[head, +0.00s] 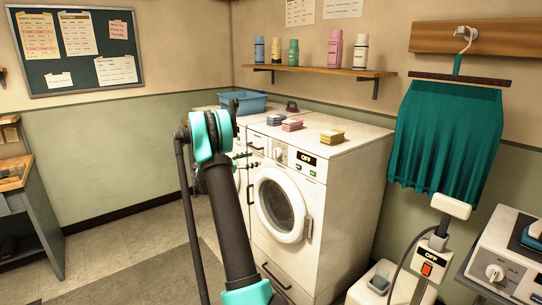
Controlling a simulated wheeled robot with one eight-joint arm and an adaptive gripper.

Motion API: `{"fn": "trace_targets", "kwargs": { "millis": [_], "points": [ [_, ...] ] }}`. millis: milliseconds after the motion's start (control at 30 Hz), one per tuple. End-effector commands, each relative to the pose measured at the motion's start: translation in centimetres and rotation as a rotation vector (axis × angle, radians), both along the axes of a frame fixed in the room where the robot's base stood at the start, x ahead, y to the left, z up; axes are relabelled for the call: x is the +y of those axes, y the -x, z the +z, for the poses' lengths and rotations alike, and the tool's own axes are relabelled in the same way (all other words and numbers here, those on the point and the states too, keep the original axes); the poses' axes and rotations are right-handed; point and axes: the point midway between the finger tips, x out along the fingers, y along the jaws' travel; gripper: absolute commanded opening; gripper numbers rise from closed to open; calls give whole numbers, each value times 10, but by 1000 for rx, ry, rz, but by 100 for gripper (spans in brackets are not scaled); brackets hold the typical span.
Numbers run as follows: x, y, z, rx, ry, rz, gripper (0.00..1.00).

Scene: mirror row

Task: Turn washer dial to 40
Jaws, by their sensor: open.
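A white front-loading washer (338,203) stands in the middle, its round door (280,205) shut. A pale dial (279,155) sits on its upper front panel, left of a display (306,159) reading OFF. The dial's pointer and marks are too small to read. My arm rises in front of the left side of the washers. My gripper (250,157) appears as small dark parts beyond the teal joint, left of the dial and apart from it in the picture. It is open, and no held object shows. Its distance from the panel is unclear.
A second white machine (239,176) stands left, partly hidden by my arm. Small boxes (292,124) and a blue basin (243,102) rest on top. At right are a steamer unit (432,257) reading OFF, a hanging teal cloth (446,135) and another dialled appliance (494,272).

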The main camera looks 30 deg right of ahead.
Motion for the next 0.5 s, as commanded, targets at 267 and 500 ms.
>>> {"fn": "trace_targets", "kwargs": {
  "millis": [267, 500],
  "points": [
    [-57, 1, 0, -1, -1, -3, 62],
    [-98, 1, 0, -1, -1, -1, 62]
  ]
}}
